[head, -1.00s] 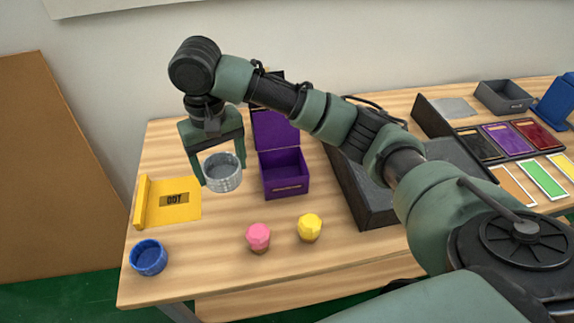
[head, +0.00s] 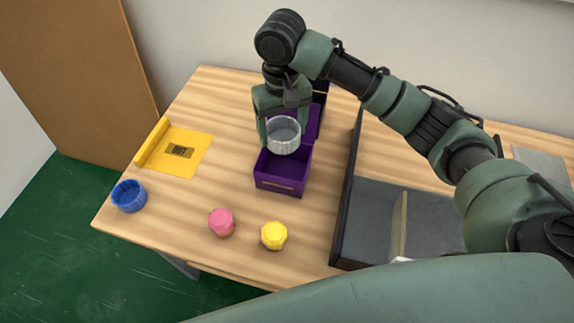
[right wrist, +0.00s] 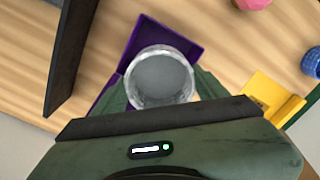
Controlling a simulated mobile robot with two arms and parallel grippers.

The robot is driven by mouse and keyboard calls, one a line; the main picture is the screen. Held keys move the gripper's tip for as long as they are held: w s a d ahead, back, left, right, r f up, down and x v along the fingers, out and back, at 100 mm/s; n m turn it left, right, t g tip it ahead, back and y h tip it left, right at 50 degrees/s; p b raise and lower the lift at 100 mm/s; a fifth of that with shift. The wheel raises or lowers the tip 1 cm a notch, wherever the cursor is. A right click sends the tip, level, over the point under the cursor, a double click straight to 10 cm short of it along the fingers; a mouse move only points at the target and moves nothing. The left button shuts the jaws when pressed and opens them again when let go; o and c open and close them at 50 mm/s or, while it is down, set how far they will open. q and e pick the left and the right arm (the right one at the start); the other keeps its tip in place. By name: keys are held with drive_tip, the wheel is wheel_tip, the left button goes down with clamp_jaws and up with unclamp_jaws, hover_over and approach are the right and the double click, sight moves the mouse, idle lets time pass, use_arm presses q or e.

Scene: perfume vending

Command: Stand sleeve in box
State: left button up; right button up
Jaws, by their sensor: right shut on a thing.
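The sleeve (head: 284,136) is a short silvery ring, upright, with its round open top showing. My right gripper (head: 283,128) is shut on it and holds it over the back part of the open purple box (head: 280,185). In the right wrist view the sleeve (right wrist: 160,78) sits between the fingers, with part of the purple box (right wrist: 152,36) showing around it. The box's lid stands raised behind, partly hidden by my gripper. The front of the box's inside looks empty; the rest is hidden. My left gripper is not in view.
A yellow piece with a dark label (head: 182,150) and a blue ring (head: 129,196) lie at the left. A pink stopper (head: 221,222) and a yellow stopper (head: 274,235) stand in front of the box. A dark-walled tray (head: 375,215) is close on the right.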

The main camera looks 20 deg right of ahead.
sight(283, 135)
wheel_tip(283, 135, down, 15)
drive_tip(key=shift+d+r+p, duration=0.1)
drive_tip(key=shift+d+p, duration=0.05)
drive_tip(key=shift+p, duration=0.45)
drive_tip(key=o, duration=1)
drive_tip(key=shift+o, duration=0.2)
wheel_tip(283, 135, up, 12)
drive_tip(key=shift+r+b, duration=0.1)
drive_tip(key=shift+b, duration=0.4)
